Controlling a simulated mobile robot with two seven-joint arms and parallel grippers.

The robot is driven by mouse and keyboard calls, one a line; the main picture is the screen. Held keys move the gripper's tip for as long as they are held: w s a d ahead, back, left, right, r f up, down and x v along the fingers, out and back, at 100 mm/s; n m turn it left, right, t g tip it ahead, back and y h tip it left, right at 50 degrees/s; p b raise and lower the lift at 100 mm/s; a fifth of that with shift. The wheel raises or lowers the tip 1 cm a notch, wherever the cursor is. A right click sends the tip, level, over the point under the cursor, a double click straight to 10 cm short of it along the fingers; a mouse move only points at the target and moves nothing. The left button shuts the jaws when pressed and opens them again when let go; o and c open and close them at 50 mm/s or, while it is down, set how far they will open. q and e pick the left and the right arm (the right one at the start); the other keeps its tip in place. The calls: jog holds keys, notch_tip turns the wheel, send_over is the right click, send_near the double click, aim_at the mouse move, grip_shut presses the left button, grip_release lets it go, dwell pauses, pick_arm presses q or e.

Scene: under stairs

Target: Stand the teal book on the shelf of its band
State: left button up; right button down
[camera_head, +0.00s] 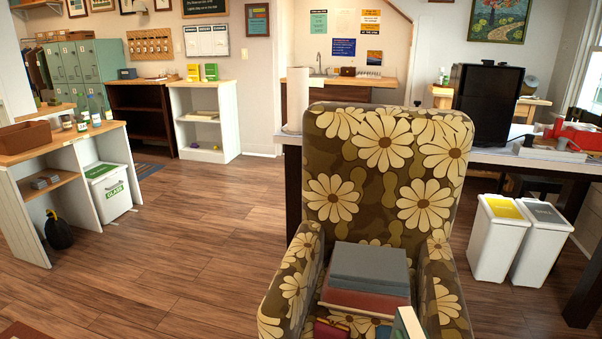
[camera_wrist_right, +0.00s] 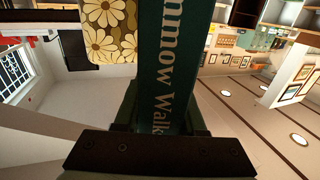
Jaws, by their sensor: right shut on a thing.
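The teal book (camera_wrist_right: 165,70) fills the middle of the right wrist view, its dark teal spine toward the camera with pale lettering. My right gripper (camera_wrist_right: 165,118) is shut on it. In the head view a corner of a book with a teal cover and pale side (camera_head: 409,324) shows at the bottom edge, in front of the armchair; the fingers there are out of frame. A low white shelf unit (camera_head: 228,112) and a dark shelf unit (camera_head: 140,118) stand by the back wall. I cannot tell which shelf carries the book's band. My left gripper is not in view.
A flowered armchair (camera_head: 385,150) stands close ahead with grey and red books (camera_head: 368,265) stacked on its seat. A desk (camera_head: 480,157) is behind it. White bins (camera_head: 497,238) stand right. Open wooden floor (camera_head: 190,240) lies left, beside a counter (camera_head: 60,142).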

jog(key=shift+s+d+r, duration=0.2)
jog(key=shift+s+r, duration=0.9)
jog(key=shift+s, duration=0.05)
jog(key=r+p, duration=0.2)
jog(key=shift+s+d+r+h, duration=0.15)
jog(key=shift+s+r+h, duration=0.15)
jog(key=shift+s, duration=0.05)
pick_arm(q)
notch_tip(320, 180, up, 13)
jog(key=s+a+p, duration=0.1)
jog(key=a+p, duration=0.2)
jog(key=p, duration=1.2)
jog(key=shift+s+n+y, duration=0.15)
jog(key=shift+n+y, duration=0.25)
pick_arm(e)
notch_tip(320, 180, up, 15)
jog(key=shift+w+r, duration=0.15)
